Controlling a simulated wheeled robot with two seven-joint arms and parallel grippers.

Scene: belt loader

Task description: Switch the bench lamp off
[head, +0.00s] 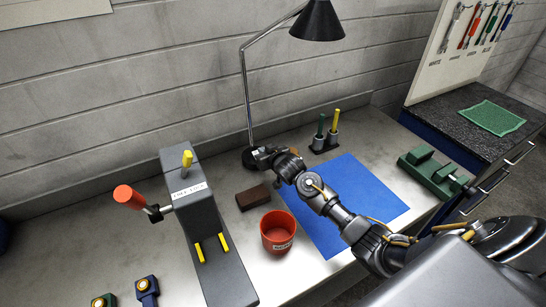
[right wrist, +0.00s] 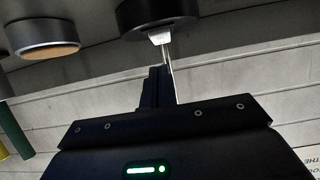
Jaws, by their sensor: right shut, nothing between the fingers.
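The bench lamp has a black cone shade (head: 317,22), a thin bent metal arm and a round black base by the wall. Whether it is lit I cannot tell. In the right wrist view, upside down, the dark lamp base (right wrist: 165,14) is at the top, with a small white piece (right wrist: 159,38), perhaps the switch, where the pole meets it. My right gripper (head: 256,156) is shut and empty, at the lamp base and hiding part of it. In the right wrist view its fingers (right wrist: 155,85) point toward the white piece; contact cannot be judged. My left gripper is not in view.
A dark brown block (head: 253,197) and a red cup (head: 277,232) stand near my right arm, which crosses a blue mat (head: 390,207). A holder (head: 325,143) with green and yellow handles is right of the lamp. A grey lever press (head: 205,225) stands left.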

